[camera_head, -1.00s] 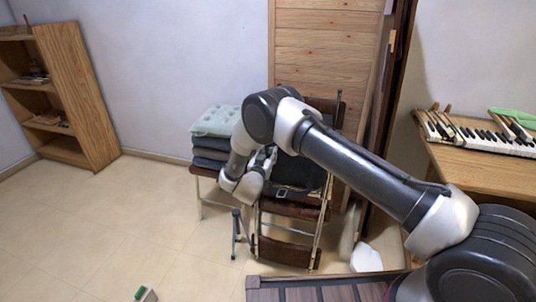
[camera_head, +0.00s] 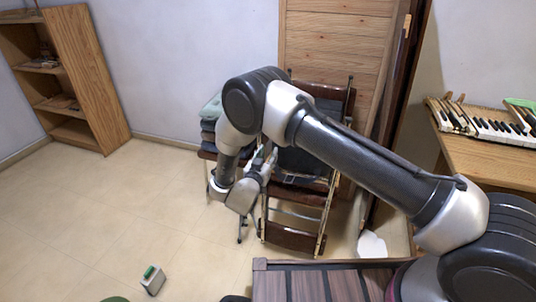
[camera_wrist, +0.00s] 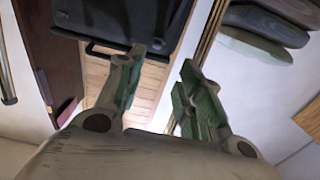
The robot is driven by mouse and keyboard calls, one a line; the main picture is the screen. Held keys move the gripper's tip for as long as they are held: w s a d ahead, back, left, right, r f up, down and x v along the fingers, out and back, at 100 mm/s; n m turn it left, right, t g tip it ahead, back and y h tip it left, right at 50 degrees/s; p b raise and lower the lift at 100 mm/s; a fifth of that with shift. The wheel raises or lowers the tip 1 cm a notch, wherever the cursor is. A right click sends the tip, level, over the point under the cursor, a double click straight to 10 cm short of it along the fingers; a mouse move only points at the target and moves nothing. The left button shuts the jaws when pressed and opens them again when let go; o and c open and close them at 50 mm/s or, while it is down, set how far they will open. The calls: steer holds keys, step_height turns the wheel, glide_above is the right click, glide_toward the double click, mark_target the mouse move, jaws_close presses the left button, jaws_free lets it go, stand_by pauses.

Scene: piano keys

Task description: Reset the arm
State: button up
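My arm reaches from the lower right of the head view toward the middle, bent at a raised elbow, with the forearm hanging down. My gripper (camera_head: 266,160) is small there, in front of the chairs, and its fingers are hard to make out. In the wrist view my gripper (camera_wrist: 162,66) shows two fingers with green inner pads, clearly apart, with nothing between them. A dark flat case (camera_wrist: 118,18) lies beyond the fingers in that view.
Folding chairs (camera_head: 291,238) and stacked cushions (camera_head: 211,107) stand behind my arm. A piano keyboard (camera_head: 494,127) lies on a wooden table (camera_head: 480,155) at right. A wooden shelf (camera_head: 92,75) stands at left. A small green-topped block (camera_head: 153,280) is on the open floor.

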steer(key=s+a+f+n+g+y, duration=0.2)
steer(key=s+a+f+g+y, duration=0.15)
steer(key=f, duration=0.25)
steer(key=s+a+f+n+g+y, duration=0.25)
steer(key=f+g+y, duration=0.2)
steer(key=f, duration=0.25)
steer(key=s+d+r+n+g, duration=0.1)
steer(key=s+d+r+g, duration=0.25)
steer(key=r, duration=0.35)
steer(key=s+d+r+n+g, duration=0.1)
steer(key=s+d+r+g, duration=0.3)
steer(key=r, duration=0.3)
steer(key=s+d+r+m+t, duration=0.1)
steer(key=s+d+r, duration=0.7)
steer(key=d+r, duration=0.3)
steer(key=s+d+r+m+h, duration=0.1)
steer(key=s+d+r, duration=0.7)
steer(key=d+r, duration=0.3)
steer(key=s+d+r+m+t+h, duration=0.1)
steer(key=s+d+r, duration=0.7)
steer(key=d+r, duration=0.3)
steer(key=d, duration=0.3)
steer(key=shift+s+r+t, duration=0.35)
steer(key=shift+s+r, duration=0.05)
